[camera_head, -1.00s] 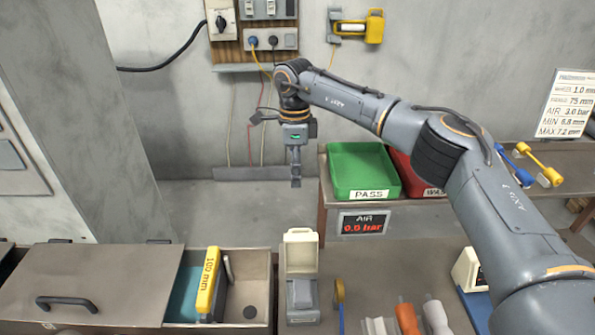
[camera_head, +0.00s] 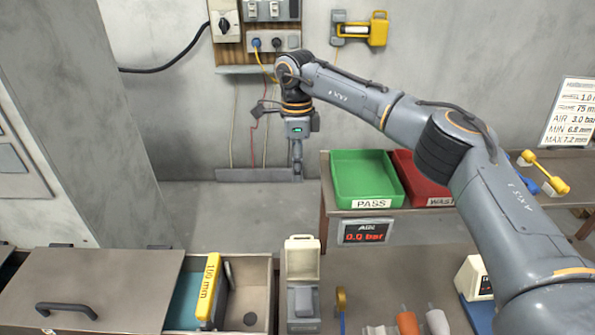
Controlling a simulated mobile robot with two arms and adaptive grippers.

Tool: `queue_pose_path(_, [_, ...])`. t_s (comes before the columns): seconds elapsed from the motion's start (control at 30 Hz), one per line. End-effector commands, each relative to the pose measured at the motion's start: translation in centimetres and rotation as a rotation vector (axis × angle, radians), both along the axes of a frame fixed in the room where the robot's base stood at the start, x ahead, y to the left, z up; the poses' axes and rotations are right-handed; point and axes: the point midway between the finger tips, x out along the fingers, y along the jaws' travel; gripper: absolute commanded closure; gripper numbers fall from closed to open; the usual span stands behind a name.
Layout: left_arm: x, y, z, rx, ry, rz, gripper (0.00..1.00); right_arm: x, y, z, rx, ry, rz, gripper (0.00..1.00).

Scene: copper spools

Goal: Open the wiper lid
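A small grey device with a cream lid (camera_head: 302,258) stands on the front bench, and I take it to be the wiper. The lid stands upright at the back, and the grey block body (camera_head: 303,300) shows in front of it. My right gripper (camera_head: 297,176) hangs pointing down in front of the back wall, well above and behind the lid and apart from it. Its fingers show narrow and nothing is seen in them; whether they are open is unclear. My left gripper is out of view.
Left of the device is an open bin with a yellow 100 mm gauge (camera_head: 208,287) and a brown cover with a handle (camera_head: 90,285). A yellow-topped part (camera_head: 341,300) and orange and white spools stand to its right. Green (camera_head: 365,180) and red (camera_head: 422,180) trays sit behind.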

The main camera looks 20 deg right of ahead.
Motion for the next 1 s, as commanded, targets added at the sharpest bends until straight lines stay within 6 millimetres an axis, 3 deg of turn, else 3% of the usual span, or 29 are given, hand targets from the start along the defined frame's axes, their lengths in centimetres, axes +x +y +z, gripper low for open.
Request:
queue_pose_path(0.3, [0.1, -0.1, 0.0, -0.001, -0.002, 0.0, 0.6, 0.5, 0.1, 6.9, 0.0, -0.004, 0.0, 0.68])
queue_pose_path(0.5, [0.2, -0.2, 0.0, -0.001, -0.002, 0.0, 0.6, 0.6, 0.1, 9.6, 0.0, -0.002, 0.001, 0.68])
queue_pose_path(1.0, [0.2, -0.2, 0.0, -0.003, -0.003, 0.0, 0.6, 0.6, 0.0, 10.4, 0.0, -0.001, 0.001, 0.68])
